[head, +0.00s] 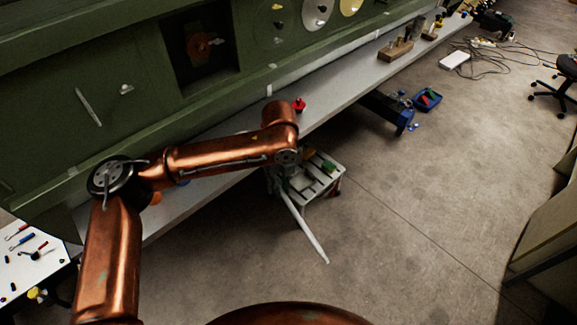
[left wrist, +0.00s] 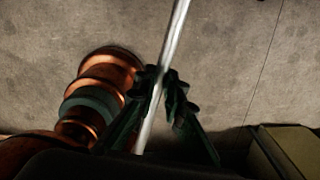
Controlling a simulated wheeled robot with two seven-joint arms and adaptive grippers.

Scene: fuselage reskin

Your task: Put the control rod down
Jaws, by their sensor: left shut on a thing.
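The control rod (head: 308,232) is a long, thin, pale grey rod. In the head view it slants down and right from my left gripper (head: 281,186), over the concrete floor. In the left wrist view the rod (left wrist: 178,40) runs between the dark fingers of my left gripper (left wrist: 166,95) and out past the top edge. The gripper is shut on it. The forearm partly hides the gripper in the head view. My right gripper is in neither view.
A small cart (head: 322,197) with a green item on top stands beside the left gripper. A long grey bench (head: 345,90) runs along the green fuselage panel (head: 130,70). A blue bin (head: 428,100) lies on the floor. The central floor is clear.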

